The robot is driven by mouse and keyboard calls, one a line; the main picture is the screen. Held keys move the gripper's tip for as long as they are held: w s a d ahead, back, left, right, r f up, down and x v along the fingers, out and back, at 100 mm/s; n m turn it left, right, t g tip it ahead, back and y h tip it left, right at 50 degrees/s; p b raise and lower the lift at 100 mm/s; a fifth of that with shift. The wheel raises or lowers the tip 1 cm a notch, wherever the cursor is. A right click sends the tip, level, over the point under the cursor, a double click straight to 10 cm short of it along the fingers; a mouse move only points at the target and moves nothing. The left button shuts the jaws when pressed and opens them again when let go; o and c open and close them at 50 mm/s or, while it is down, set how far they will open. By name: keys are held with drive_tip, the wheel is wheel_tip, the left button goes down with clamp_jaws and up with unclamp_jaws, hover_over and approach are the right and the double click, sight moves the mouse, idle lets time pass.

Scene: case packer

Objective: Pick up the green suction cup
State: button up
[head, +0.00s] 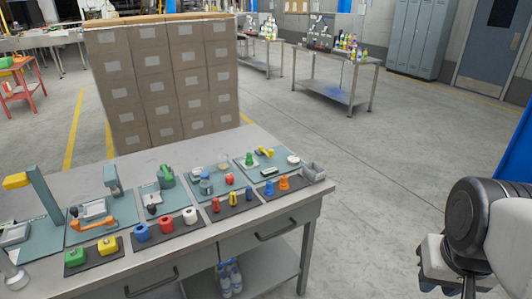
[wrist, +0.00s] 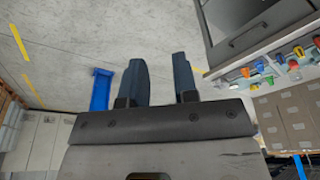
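A small green piece (head: 249,160), which looks like the suction cup, stands on a teal mat at the right end of the workbench (head: 262,136). It is small, so its exact shape is hard to tell. My gripper (wrist: 159,65) shows in the wrist view with its two dark blue fingers apart and nothing between them. It is off the bench, over the floor side. In the head view my arm is at the lower right, well to the right of the bench. The wrist view shows the bench tilted at the upper right, with small coloured pieces I cannot tell apart.
A yellow piece (head: 269,152) is close by. Stacked cartons (head: 165,85) stand behind the bench. The floor between bench and arm is clear.

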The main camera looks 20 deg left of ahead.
drive_tip(key=o, duration=0.5)
